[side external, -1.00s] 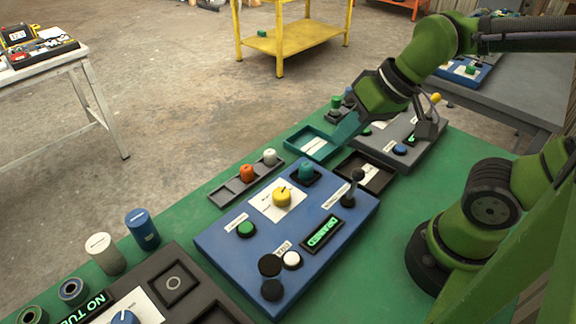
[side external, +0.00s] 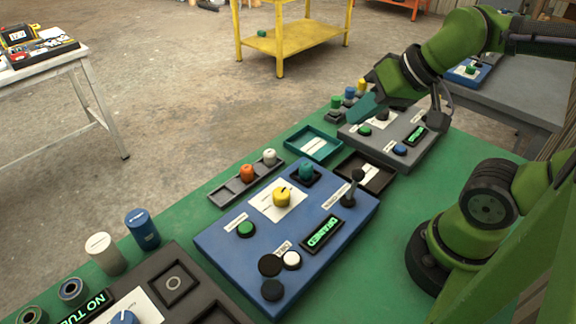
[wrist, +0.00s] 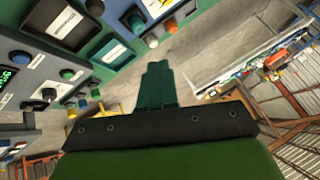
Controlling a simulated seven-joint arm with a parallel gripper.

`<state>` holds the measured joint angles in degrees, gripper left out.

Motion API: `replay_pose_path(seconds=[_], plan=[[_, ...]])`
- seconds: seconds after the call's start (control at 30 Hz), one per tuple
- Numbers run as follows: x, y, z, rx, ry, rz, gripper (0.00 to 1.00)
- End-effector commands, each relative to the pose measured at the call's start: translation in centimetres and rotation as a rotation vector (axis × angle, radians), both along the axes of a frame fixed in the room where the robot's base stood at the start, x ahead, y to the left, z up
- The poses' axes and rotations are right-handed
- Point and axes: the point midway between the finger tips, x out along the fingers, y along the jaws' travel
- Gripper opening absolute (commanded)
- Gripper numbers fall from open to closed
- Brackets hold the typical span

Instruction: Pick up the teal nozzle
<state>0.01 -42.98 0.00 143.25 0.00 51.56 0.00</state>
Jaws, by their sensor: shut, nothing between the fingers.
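The teal nozzle (side external: 306,170) stands upright in a black square socket at the far end of the blue panel (side external: 222,248) in the side view. In the wrist view it appears to be the teal knob near the top (wrist: 137,22). My gripper (side external: 364,108) is shut and empty, up and to the right of the nozzle, over the far end of the grey panel. Its teal fingers (wrist: 160,82) are together in the wrist view. The nozzle is clear of the fingers.
An orange nozzle (side external: 247,173) and a white nozzle (side external: 270,157) stand in a dark rack left of the teal one. A teal tray (side external: 330,154) and a black tray (side external: 386,181) lie between the panels. A black lever (side external: 355,187) rises from the blue panel.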

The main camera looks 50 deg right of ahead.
Motion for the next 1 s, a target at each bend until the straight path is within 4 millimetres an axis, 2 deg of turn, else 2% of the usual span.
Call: replay_pose_path(seconds=[0.2,0.63,0.9,1.0], plan=[[0.01,0.00,-0.01,0.000,0.000,0.000,0.00],[0.00,0.00,0.00,0.000,0.000,0.000,0.66],[0.02,0.02,-0.08,0.000,0.004,0.001,0.66],[0.34,0.12,-0.92,-0.001,0.043,0.005,0.66]])
